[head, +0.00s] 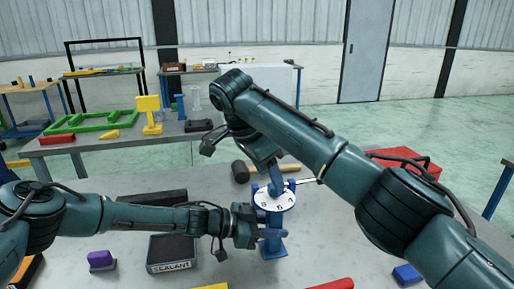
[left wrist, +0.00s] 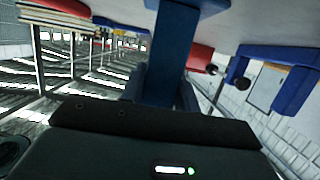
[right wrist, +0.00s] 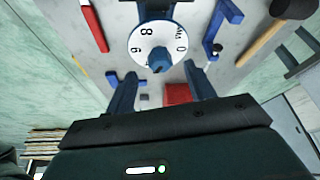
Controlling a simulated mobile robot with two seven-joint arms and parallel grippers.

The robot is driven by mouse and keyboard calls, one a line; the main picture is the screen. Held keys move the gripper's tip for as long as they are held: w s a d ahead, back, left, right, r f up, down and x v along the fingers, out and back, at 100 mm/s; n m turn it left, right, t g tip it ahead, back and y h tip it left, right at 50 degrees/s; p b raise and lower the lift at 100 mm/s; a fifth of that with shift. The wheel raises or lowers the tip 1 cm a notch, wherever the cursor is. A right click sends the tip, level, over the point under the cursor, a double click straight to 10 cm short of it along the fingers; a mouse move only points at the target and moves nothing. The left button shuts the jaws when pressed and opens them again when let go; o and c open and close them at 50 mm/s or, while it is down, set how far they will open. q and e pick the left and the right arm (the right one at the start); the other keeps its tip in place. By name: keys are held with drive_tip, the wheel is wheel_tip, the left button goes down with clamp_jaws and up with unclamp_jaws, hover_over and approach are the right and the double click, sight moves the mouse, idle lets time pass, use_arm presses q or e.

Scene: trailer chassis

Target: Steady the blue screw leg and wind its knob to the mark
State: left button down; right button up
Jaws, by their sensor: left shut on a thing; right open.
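The blue screw leg (head: 273,246) stands upright on the grey table, with a white numbered dial (head: 282,203) near its top. My left gripper (head: 268,234) is shut on its column below the dial. The column (left wrist: 172,50) runs between its fingers in the left wrist view. My right gripper (head: 274,183) is open above the dial. In the right wrist view the dial (right wrist: 147,54) shows numbers, and the blue knob (right wrist: 160,62) at its centre lies between the spread fingers, with gaps on both sides. I cannot make out the mark clearly.
A black mallet (head: 240,172) lies behind the leg. A box labelled SEALANT (head: 171,254), a black case (head: 153,197) and a purple piece (head: 101,260) are at the left. A blue block (head: 408,275) lies at the right front. A red case (head: 402,160) is at the back right.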

drive_tip(key=v, duration=0.8)
drive_tip(key=shift+a, duration=0.1)
use_arm(q)
drive_tip(key=c, duration=0.8)
unclamp_jaws()
drive_tip(key=shift+o, duration=0.2)
